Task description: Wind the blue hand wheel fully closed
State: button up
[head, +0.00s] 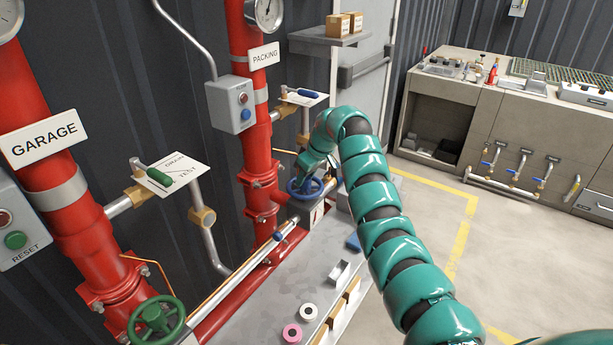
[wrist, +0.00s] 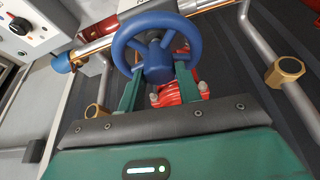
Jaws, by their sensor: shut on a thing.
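The blue hand wheel (head: 307,194) is on the red pipework low beside the right riser, under the PACKING sign. My gripper (head: 310,170) reaches down to it from above. In the wrist view the blue wheel (wrist: 156,62) fills the upper middle, with its rim and spokes clear. My gripper's two green fingers (wrist: 158,84) stand on either side of the wheel's near part and are shut on it. The exact contact is partly hidden by the wheel. How far the wheel is turned cannot be told.
A green hand wheel (head: 156,322) sits at the front left under the GARAGE sign. A grey button box (head: 232,104) and a small blue-handled lever (head: 308,93) are near the right riser. A grey bench (head: 270,318) holds tape rolls. Open floor lies to the right.

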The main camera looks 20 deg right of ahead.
jog(key=m, duration=0.1)
jog(key=m+h, duration=0.1)
jog(key=m, duration=0.1)
jog(key=m+b, duration=0.1)
jog(key=shift+a+m+t+h, duration=0.3)
jog(key=shift+t, duration=0.1)
jog(key=m+h, duration=0.1)
jog(key=m, duration=0.2)
jog(key=shift+d+r, duration=0.1)
jog(key=shift+d, duration=0.05)
jog(key=shift+a+m+h+b, duration=0.25)
jog(key=shift+m+h+b, duration=0.25)
jog(key=shift+m, duration=0.5)
jog(key=m+h+b, duration=0.1)
jog(key=m, duration=0.1)
jog(key=m+g+b, duration=0.1)
jog(key=m, duration=0.1)
jog(key=shift+w+m+h, duration=0.1)
jog(key=shift+m+h, duration=0.3)
jog(key=shift+m, duration=0.7)
